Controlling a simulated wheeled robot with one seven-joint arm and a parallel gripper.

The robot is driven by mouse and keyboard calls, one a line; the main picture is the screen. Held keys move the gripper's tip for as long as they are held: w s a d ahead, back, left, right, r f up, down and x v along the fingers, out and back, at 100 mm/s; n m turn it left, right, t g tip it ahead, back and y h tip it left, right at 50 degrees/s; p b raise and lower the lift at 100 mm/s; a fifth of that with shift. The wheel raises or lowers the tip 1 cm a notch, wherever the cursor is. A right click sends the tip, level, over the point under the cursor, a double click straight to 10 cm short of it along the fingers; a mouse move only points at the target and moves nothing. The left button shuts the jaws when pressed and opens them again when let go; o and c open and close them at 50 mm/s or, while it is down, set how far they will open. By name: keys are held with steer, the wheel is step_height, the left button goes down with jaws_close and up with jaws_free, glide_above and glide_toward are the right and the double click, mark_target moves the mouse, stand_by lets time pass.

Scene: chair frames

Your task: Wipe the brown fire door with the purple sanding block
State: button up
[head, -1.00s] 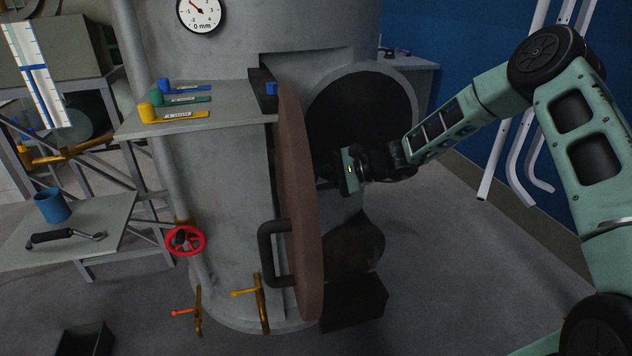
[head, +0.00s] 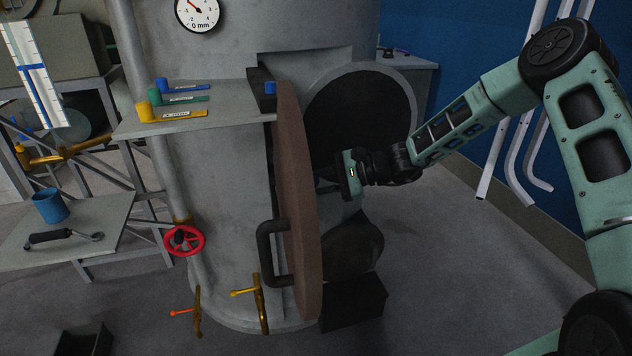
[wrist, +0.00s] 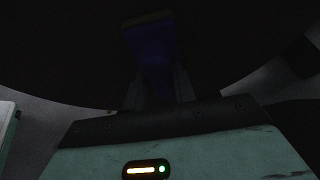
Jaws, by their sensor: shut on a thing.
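The brown fire door (head: 301,200) stands swung open, nearly edge-on, at the front of the grey furnace body in the head view. My gripper (head: 335,178) is on the right side of the door, in front of the dark round opening. In the wrist view my gripper (wrist: 158,95) is shut on the purple sanding block (wrist: 150,48), which looks dark in the shade. In the head view the block is too dark to make out. I cannot tell whether the block touches the door.
The dark round opening (head: 362,120) lies behind my gripper. A black bar handle (head: 264,250) sticks out on the door's left side. A black box (head: 354,302) stands on the floor below. A shelf (head: 215,118) with coloured tools is at the left. Floor at the right is clear.

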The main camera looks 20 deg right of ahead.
steer(key=shift+s+a, duration=0.15)
steer(key=shift+s, duration=1.1)
steer(key=shift+s+b, duration=0.1)
steer(key=shift+b, duration=0.2)
steer(key=shift+s+a, duration=0.2)
steer(key=shift+s, duration=0.9)
steer(key=shift+s+d+b, duration=0.1)
steer(key=shift+b, duration=0.25)
steer(key=shift+s+b, duration=0.3)
steer(key=shift+s, duration=0.8)
steer(key=shift+s+b, duration=0.45)
steer(key=shift+s, duration=0.75)
